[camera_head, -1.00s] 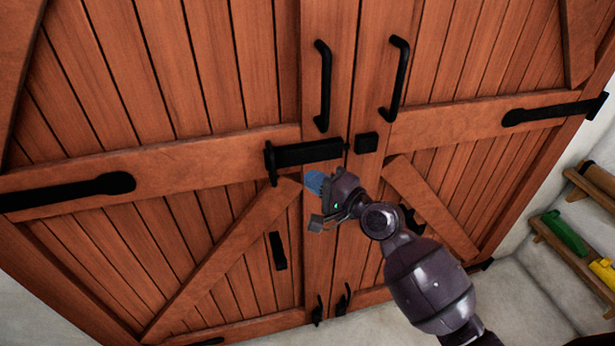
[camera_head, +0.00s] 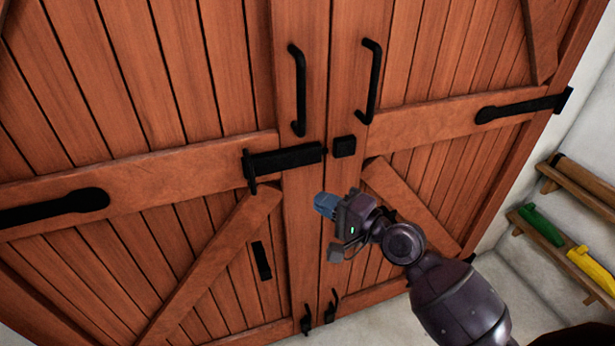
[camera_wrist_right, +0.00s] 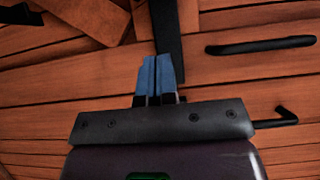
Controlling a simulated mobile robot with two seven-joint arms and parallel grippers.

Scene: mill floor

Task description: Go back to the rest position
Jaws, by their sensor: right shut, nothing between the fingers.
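My right gripper (camera_head: 326,204) is in front of the wooden double door (camera_head: 190,70), just below the black sliding bolt (camera_head: 285,160). Its blue fingers are shut and empty, and they also show in the right wrist view (camera_wrist_right: 159,78). The bolt lies on the left leaf, with its right end near the small black keeper (camera_head: 344,146) on the right leaf; a narrow gap shows between them. The gripper appears apart from the bolt. My left gripper is not in view.
Two black pull handles (camera_head: 298,90) (camera_head: 372,82) stand out above the bolt. At the right, a wall shelf (camera_head: 560,250) holds a green object (camera_head: 541,226) and a yellow object (camera_head: 591,269). Pale floor shows at the bottom.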

